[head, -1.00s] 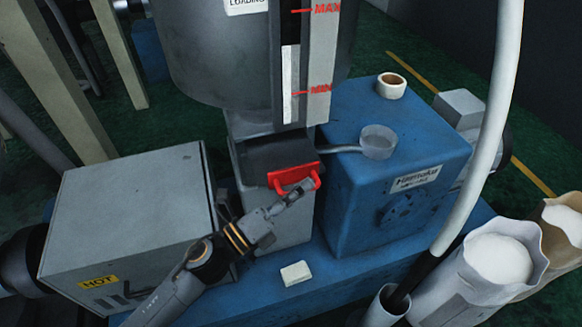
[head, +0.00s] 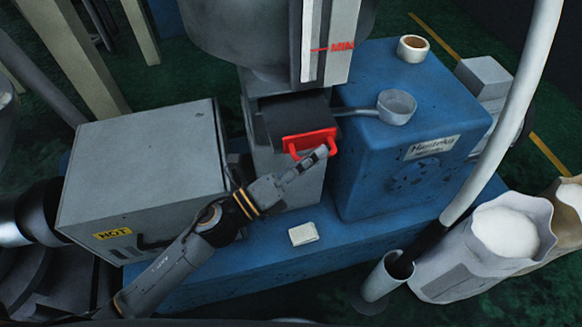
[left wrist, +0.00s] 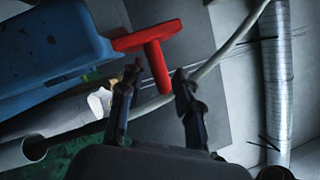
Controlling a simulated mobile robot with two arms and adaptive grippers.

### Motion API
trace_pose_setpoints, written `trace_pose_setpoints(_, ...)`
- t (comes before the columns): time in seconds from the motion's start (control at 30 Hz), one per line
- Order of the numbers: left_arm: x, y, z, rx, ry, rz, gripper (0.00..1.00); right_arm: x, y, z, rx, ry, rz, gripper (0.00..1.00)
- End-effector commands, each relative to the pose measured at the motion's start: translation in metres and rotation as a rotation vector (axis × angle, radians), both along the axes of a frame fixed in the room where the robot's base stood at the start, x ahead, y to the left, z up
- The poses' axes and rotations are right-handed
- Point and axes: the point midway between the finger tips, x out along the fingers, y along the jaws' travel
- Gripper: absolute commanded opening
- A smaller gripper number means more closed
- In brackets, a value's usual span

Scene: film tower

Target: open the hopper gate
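The hopper gate is a dark grey plate (head: 290,115) that sticks out of the grey column under the hopper (head: 262,40). Its red handle (head: 306,141) is on its front edge. My left gripper (head: 322,153) is at the right end of this handle in the head view. In the left wrist view the gripper (left wrist: 157,80) has its two fingers apart, with the stem of the red handle (left wrist: 155,60) reaching between or just beyond their tips. I cannot tell whether either finger touches it. My right gripper is not in view.
A grey box marked HOT (head: 140,170) stands left of my arm. A hose (head: 500,130) hangs at right.

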Motion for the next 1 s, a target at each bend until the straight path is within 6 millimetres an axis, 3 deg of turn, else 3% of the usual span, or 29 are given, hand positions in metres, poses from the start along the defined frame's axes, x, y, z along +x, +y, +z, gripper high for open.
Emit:
trace_pose_setpoints(0.53,-0.057,0.075,-0.022,0.001,0.004,0.002,0.34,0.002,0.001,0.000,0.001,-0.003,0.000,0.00)
trace_pose_setpoints(0.7,-0.065,0.086,-0.024,0.001,0.001,0.001,0.34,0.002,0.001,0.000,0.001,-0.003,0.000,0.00)
trace_pose_setpoints(1.0,-0.067,0.089,-0.024,0.001,-0.001,0.000,0.34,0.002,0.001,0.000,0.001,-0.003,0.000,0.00)
